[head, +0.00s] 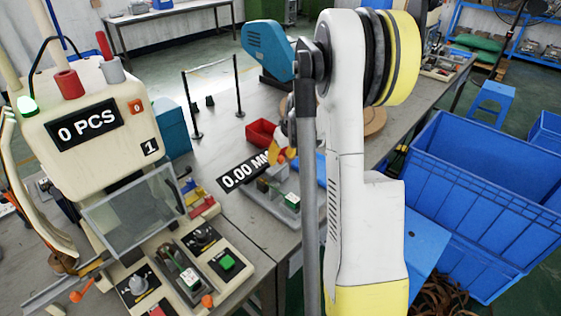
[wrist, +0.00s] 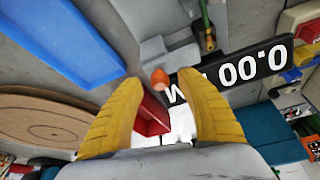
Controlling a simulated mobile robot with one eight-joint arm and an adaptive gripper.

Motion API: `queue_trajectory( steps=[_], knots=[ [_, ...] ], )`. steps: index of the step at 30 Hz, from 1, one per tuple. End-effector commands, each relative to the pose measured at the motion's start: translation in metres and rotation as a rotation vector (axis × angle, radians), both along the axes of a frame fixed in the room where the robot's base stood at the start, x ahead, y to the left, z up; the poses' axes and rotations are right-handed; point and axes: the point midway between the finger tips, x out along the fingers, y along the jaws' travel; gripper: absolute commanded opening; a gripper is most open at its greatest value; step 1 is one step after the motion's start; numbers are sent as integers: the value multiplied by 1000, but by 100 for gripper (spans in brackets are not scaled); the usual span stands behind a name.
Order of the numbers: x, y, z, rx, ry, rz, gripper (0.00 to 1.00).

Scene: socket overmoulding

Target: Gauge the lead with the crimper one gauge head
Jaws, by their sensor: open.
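The gauge has a black "0.00 MM" display (head: 245,172) and stands on the table beside the crimper marked 1 (head: 90,118). The display also shows upside down in the wrist view (wrist: 235,68). Beside it there are a grey block (wrist: 160,45) and an orange knob (wrist: 160,78). A thin green piece with a brass-coloured end (wrist: 207,35) is at the top of the wrist view; I cannot tell whether it is the lead. My gripper (wrist: 165,85) is open and empty, its yellow fingers spread above the gauge area. In the head view my arm partly hides it.
A red bin (head: 262,132) stands behind the gauge and shows between my fingers in the wrist view. A blue tray (wrist: 60,40) and a round brown board (wrist: 50,120) lie nearby. Thin black posts (head: 238,88) stand behind. Large blue crates (head: 480,190) are at right.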

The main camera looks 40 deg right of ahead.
Motion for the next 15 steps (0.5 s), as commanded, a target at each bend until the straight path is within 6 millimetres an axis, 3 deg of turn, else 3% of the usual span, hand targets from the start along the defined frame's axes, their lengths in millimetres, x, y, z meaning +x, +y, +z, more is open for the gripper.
queue_trajectory(
  steps=[10,15],
  knots=[
    [2,0,-4,0,0,0,44],
    [2,0,-4,0,0,0,0]
  ],
)
